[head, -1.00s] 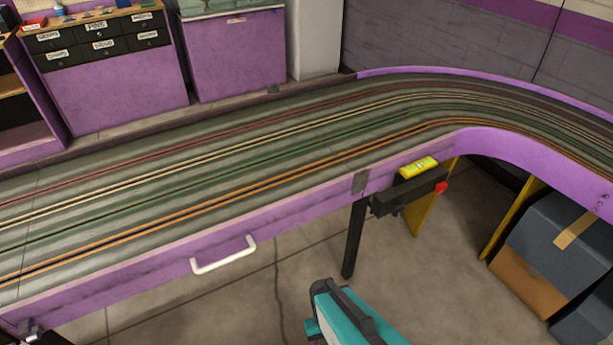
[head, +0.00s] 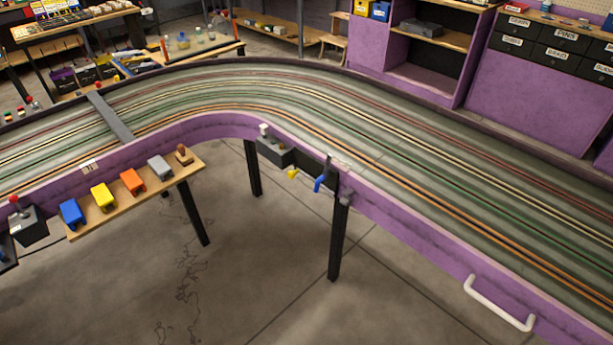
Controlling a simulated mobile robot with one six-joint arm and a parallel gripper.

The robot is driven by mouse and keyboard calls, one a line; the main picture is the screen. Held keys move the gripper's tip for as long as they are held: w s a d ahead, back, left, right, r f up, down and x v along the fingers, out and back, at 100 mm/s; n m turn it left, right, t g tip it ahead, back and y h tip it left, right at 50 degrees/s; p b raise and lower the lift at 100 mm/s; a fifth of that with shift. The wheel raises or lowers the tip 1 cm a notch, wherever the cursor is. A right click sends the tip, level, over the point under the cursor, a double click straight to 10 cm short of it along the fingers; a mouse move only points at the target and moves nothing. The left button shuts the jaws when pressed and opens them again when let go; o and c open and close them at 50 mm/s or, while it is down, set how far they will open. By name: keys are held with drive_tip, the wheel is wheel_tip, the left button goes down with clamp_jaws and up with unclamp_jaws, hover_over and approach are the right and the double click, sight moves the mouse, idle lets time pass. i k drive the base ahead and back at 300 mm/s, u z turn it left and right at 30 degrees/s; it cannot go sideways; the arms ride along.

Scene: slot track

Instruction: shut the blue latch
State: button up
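A small blue latch-like handle (head: 321,184) shows in the head view at the purple side wall of the track (head: 380,212), near the middle of the picture. It sits against a dark bracket (head: 331,168) just above a black table leg and hangs at a slant. It is too small to tell whether it is shut or open. My gripper is not in view.
Left of the handle are a dark box (head: 274,151) and a small yellow piece (head: 293,174). A wooden shelf (head: 88,232) carries several coloured blocks, one blue (head: 72,213). A white handle (head: 498,303) juts from the track wall. The floor (head: 270,290) in front is mostly clear.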

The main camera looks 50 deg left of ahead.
sight(324, 174)
drive_tip(key=z, duration=0.85)
drive_tip(key=k, duration=0.15)
drive_tip(key=u, duration=2.8)
drive_tip(key=k, duration=0.95)
drive_tip(key=z, duration=0.2)
drive_tip(key=i, duration=0.7)
drive_tip(key=u, duration=0.05)
